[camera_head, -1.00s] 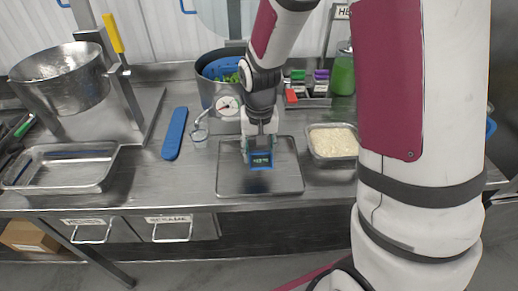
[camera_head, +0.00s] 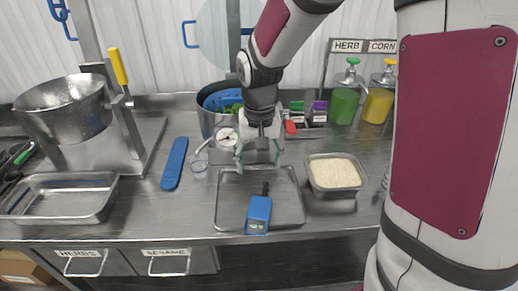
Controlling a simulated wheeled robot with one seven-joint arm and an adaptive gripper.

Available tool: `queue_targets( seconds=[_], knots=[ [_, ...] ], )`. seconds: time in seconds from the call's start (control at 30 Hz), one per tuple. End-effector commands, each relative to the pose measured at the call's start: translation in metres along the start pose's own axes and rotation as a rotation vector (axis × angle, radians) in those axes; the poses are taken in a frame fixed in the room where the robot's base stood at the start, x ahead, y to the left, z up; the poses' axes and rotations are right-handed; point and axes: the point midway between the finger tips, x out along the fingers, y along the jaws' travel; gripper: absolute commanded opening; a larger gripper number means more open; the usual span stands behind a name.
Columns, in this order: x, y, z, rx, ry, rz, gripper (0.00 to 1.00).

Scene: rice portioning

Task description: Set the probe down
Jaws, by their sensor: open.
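The blue probe (camera_head: 258,213) lies on the flat metal tray (camera_head: 230,212), its small display toward the front and its dark end pointing to the back. My gripper (camera_head: 258,163) is open and empty above the back part of the tray, behind the probe and apart from it. The tray rests on the steel counter near its front edge.
A pan of rice (camera_head: 335,173) stands right of the tray. A blue-handled tool (camera_head: 175,163) and an empty steel pan (camera_head: 65,198) lie to the left. A pot (camera_head: 212,120) with a dial stands behind, with pump bottles (camera_head: 343,98) at the back right.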

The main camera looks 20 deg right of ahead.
Motion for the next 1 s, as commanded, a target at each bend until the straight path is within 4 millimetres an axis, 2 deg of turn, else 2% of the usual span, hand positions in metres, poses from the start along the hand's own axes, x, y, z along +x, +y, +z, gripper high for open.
queue_targets(
  seconds=[0.1, 0.33, 0.47, 0.57, 0.7, 0.83, 1.0],
  knots=[
    [-0.021, 0.0, -0.001, 0.0, 0.005, -0.001, 0.66],
    [-0.041, 0.0, 0.001, -0.002, 0.004, -0.001, 0.66],
    [-0.059, 0.004, 0.011, -0.022, 0.03, -0.01, 0.66],
    [-0.083, 0.011, 0.028, -0.056, 0.073, -0.022, 0.66],
    [-0.117, 0.024, 0.063, -0.117, 0.145, -0.041, 0.66],
    [-0.139, 0.036, 0.097, -0.175, 0.213, -0.056, 0.66],
    [-0.155, 0.05, 0.139, -0.247, 0.295, -0.068, 0.66]
  ],
)
